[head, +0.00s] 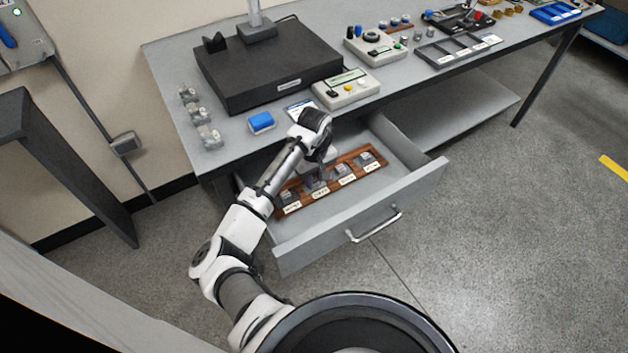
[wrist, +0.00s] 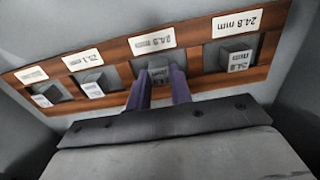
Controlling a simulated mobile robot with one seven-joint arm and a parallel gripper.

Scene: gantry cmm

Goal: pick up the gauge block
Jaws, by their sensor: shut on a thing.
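Small grey gauge blocks sit in a row in a wooden rack (head: 334,183) inside the open drawer. The rack (wrist: 112,52) also shows in the wrist view, each slot with a white label. My gripper (head: 316,180) reaches down into the drawer at the second slot from the left. In the wrist view my gripper (wrist: 160,84) has its two purple-grey fingers on either side of a gauge block (wrist: 158,71), shut on it. This block still appears at its slot. To its right in the wrist view is the block (wrist: 236,58) beside the label reading 24.8 mm.
The grey drawer (head: 420,180) stands open beneath the workbench, with bare floor inside around the rack. The drawer handle (head: 374,226) juts out in front.

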